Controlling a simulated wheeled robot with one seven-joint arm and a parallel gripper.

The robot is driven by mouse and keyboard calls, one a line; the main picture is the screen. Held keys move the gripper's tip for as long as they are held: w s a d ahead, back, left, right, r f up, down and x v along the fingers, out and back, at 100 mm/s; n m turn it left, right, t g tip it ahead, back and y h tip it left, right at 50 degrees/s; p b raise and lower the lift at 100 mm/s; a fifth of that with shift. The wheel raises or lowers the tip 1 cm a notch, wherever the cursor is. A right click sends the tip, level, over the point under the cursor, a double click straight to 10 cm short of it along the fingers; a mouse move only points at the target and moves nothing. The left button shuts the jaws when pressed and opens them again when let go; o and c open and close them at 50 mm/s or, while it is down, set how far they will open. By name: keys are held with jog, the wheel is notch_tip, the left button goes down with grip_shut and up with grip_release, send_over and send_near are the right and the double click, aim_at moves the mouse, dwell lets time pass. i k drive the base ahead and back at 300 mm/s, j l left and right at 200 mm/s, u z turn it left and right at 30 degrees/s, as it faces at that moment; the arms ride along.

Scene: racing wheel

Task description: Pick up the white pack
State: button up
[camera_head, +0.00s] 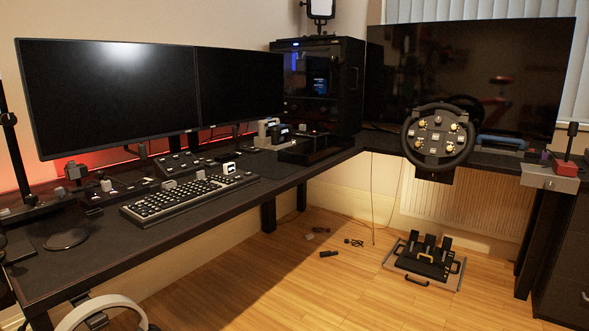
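A small white block with a dark face (229,168) stands on the black desk just off the right end of the keyboard. A larger pale, whitish item (267,128) stands farther back, beside small dark devices near the PC tower. Either could be the white pack; I cannot tell which at this size. My gripper is not in view, and nothing is seen touching either item.
The black desk (190,221) carries a keyboard (180,199), control panels (180,164) and two monitors (110,95). A steering wheel (438,137) is at right. Pedals (428,257) and small dark items lie on the wooden floor, otherwise largely clear. A white curved band (100,304) is at lower left.

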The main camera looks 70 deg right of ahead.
aim_at(229, 168)
jog(key=z, duration=1.75)
jog(key=u, duration=2.7)
jog(key=z, duration=2.7)
